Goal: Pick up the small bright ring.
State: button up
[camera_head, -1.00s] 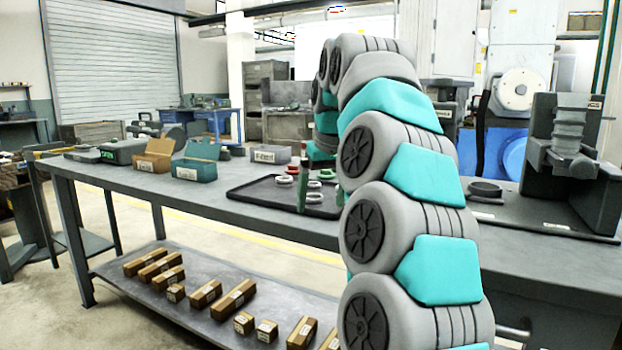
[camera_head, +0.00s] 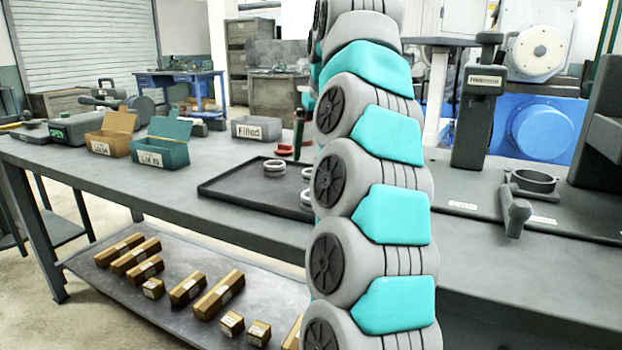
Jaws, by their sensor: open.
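A bright silvery ring (camera_head: 275,168) lies on the dark flat tray (camera_head: 228,191) on the workbench, left of my arm. It looks like a stack or a thick grooved ring; I cannot tell which. Parts of other bright rings (camera_head: 306,196) show at the tray's right side, cut off by my arm. I cannot tell which ring is the smallest. My arm rises in front of the bench and covers the tray's right part. My gripper is not visible; the arm's upper end runs out of the picture.
A green and dark upright item (camera_head: 298,132) and a red piece (camera_head: 286,150) stand behind the tray. Open boxes, one brown (camera_head: 112,136) and one teal (camera_head: 161,146), and a grey "Filled" box (camera_head: 256,129) stand further left. A dark machine fixture (camera_head: 533,180) is at right.

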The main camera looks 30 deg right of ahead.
jog(key=shift+x, duration=2.75)
jog(key=shift+a, duration=0.1)
grip_shut()
jog(key=shift+r, duration=0.2)
